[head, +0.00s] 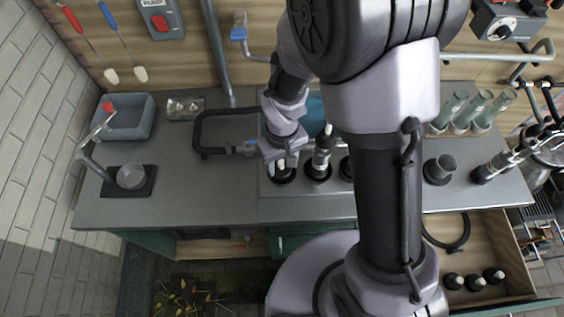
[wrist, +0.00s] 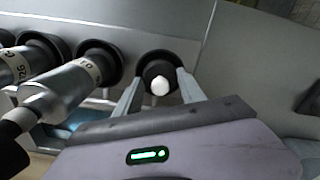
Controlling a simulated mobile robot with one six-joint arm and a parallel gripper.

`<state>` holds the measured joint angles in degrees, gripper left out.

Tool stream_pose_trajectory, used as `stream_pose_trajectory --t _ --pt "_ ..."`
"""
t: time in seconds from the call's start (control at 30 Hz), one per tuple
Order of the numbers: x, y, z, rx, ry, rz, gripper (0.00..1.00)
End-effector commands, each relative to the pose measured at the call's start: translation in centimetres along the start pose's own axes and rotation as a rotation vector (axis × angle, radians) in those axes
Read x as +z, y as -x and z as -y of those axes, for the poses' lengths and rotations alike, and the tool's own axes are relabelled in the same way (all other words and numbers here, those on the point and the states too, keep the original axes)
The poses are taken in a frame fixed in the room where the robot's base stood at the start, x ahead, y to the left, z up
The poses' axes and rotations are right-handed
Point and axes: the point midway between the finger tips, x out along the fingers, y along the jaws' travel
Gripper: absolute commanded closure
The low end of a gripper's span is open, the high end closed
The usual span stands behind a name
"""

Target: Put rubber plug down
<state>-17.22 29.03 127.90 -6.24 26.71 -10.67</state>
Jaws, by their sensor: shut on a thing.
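The rubber plug, dark with a white tip (wrist: 160,86), is between the two fingers of my gripper (wrist: 157,92) in the wrist view. It sits at the leftmost of a row of black round holders on the bench in the head view (head: 282,174). I cannot tell whether the plug rests in the holder or hangs just above it. My gripper (head: 279,158) points down at this spot, shut on the plug. Its lower part is mostly hidden by the fingers and wrist.
Metal cylinders (wrist: 72,92) stand in the black holders close beside my gripper. Several similar plugs (head: 475,284) stand in the open drawer (head: 515,290) at lower right. A grey basin (head: 128,118) is at left.

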Motion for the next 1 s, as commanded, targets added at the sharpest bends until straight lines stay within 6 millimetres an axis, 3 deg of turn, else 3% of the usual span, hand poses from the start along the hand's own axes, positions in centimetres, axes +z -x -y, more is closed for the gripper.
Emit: stream_pose_trajectory --t 0.47,0.5,0.6,0.9,1.0 --pt "0.0 -1.2 0.0 0.000 0.000 0.000 0.94" --pt "0.0 -1.2 0.0 0.000 0.000 0.000 0.51" --pt "0.0 -1.1 0.0 0.000 0.001 0.000 0.32" --pt "0.0 -1.0 0.0 0.000 0.001 0.000 0.31" --pt "0.0 0.5 0.0 0.000 0.001 0.000 0.31"
